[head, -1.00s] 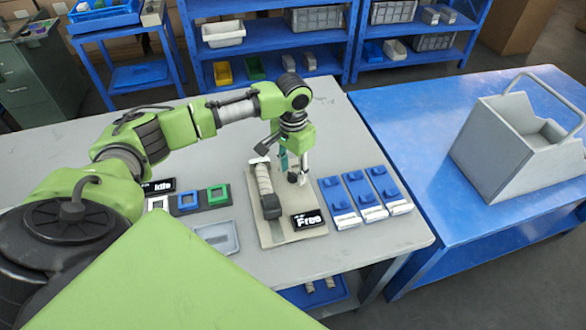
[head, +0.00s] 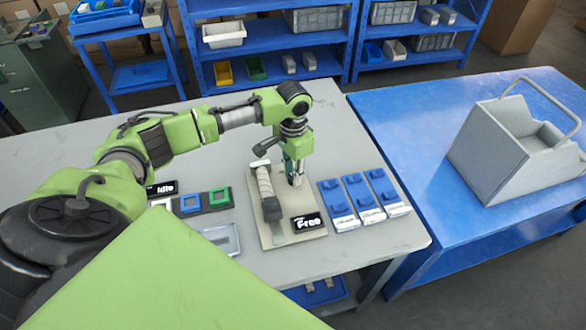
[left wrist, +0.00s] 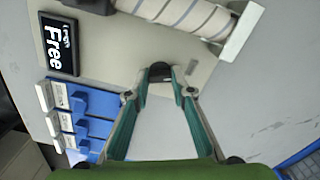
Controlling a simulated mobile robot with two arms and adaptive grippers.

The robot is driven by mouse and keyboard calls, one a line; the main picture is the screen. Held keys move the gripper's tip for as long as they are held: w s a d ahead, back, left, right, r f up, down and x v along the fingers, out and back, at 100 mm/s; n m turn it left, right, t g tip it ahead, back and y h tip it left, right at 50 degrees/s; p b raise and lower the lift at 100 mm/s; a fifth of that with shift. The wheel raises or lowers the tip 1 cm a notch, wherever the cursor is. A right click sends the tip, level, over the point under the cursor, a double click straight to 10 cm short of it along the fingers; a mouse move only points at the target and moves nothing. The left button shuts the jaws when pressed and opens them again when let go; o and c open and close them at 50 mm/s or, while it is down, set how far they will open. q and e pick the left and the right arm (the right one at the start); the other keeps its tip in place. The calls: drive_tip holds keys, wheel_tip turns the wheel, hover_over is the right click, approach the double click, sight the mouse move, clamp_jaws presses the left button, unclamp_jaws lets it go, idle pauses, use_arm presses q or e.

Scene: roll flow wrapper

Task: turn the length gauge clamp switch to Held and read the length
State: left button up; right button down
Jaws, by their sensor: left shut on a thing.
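The length gauge is a beige plate (head: 275,238) with a pale ribbed roll (head: 265,183) lying along a dark slide. Its black display (head: 309,222) reads "Free" and also shows in the left wrist view (left wrist: 55,44). The clamp switch is a small dark knob (left wrist: 159,70) on the plate, above the display in the head view. My left gripper (head: 295,182) points down at the knob, and in the left wrist view its fingertips (left wrist: 161,76) are shut around it. The fingers mostly hide the knob in the head view. No length figure is readable.
Several blue blocks with white labels (head: 363,198) stand right of the gauge. An "Idle" display (head: 162,188), coloured square frames (head: 190,202) and a grey tray (head: 222,238) lie to its left. A grey bin (head: 505,150) stands on the blue table.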

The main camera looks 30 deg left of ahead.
use_arm(q)
drive_tip(key=m+p, duration=0.2)
drive_tip(key=shift+r+m+p, duration=0.3)
drive_tip(key=shift+p, duration=0.05)
drive_tip(key=shift+m+p, duration=0.65)
drive_tip(key=shift+m, duration=0.25)
drive_tip(key=shift+f+m+p, duration=0.1)
drive_tip(key=shift+m+p, duration=0.55)
drive_tip(key=shift+m, duration=0.55)
drive_tip(key=shift+f+m+p, duration=0.1)
drive_tip(key=shift+m+p, duration=0.4)
drive_tip(key=shift+m, duration=1.1)
drive_tip(key=shift+w, duration=0.1)
drive_tip(key=o, duration=1.1)
